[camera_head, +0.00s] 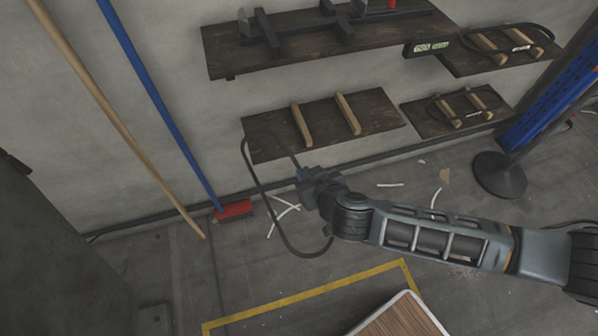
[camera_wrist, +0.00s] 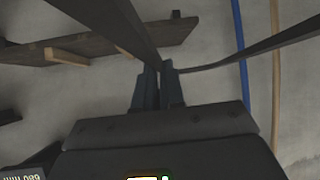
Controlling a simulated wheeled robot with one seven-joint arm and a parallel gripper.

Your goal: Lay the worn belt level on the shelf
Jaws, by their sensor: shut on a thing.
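The worn belt (camera_head: 264,203) is a thin black loop. My gripper (camera_head: 307,178) is shut on it, and the loop hangs to the left and below, in front of the lower left shelf (camera_head: 378,110). That dark wooden shelf carries two pale wooden bars (camera_head: 348,114) and has no belt lying across them. In the wrist view, the fingers (camera_wrist: 158,85) are closed on the belt (camera_wrist: 108,25), whose two strands spread to the upper left and right. The shelf (camera_wrist: 165,37) shows behind it. The lower end of the loop passes behind or beside my wrist; contact there is unclear.
A lower right shelf (camera_head: 408,111) and an upper right shelf (camera_head: 462,68) each hold a black loop on wooden bars. A long upper shelf (camera_head: 225,50) carries a metal fixture. A red-headed broom (camera_head: 234,210) and a wooden pole (camera_head: 120,115) lean left. A post base (camera_head: 499,175) stands right.

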